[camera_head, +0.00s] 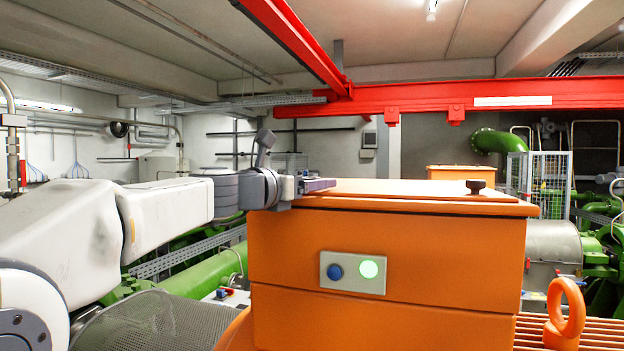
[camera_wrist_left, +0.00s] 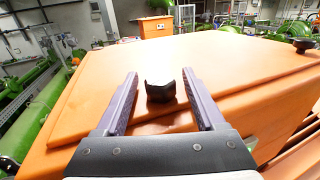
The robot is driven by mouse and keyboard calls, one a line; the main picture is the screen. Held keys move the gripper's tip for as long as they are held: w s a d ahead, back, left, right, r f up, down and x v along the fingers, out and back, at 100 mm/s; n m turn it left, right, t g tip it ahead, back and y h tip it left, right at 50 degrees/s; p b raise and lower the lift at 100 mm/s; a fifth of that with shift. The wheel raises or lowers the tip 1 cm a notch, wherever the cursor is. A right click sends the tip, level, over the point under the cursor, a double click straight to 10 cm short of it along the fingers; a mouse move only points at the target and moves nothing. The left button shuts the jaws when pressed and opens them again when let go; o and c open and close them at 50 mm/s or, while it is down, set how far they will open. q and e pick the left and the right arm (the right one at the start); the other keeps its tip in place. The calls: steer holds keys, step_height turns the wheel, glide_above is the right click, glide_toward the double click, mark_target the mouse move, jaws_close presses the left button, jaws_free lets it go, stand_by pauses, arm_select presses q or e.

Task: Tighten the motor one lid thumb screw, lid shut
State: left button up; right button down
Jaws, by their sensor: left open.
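The orange motor case (camera_head: 385,250) has its orange lid (camera_head: 400,190) lying flat on top, shut as far as I can see. A black thumb screw (camera_head: 475,186) stands at the lid's right end; a black knob also shows at the right edge of the left wrist view (camera_wrist_left: 302,45). Another black thumb screw (camera_wrist_left: 160,92) stands between the fingers of my left gripper (camera_wrist_left: 159,76), with a gap on both sides. My left gripper (camera_head: 318,185) is open at the lid's left end; in the head view that screw is hidden. My right gripper is out of view.
A panel (camera_head: 353,272) with a blue button and a lit green one is on the case front. An orange lifting eye (camera_head: 567,308) stands at lower right. Red beams (camera_head: 430,95) cross overhead. Green pipes (camera_head: 200,282) run behind. The lid top is otherwise clear.

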arm_select(q)
jaws_close()
steer(key=shift+a+m+g+h, duration=0.1)
steer(key=shift+m+g+h, duration=0.5)
steer(key=shift+h, duration=0.4)
jaws_free()
steer(key=shift+s, duration=0.1)
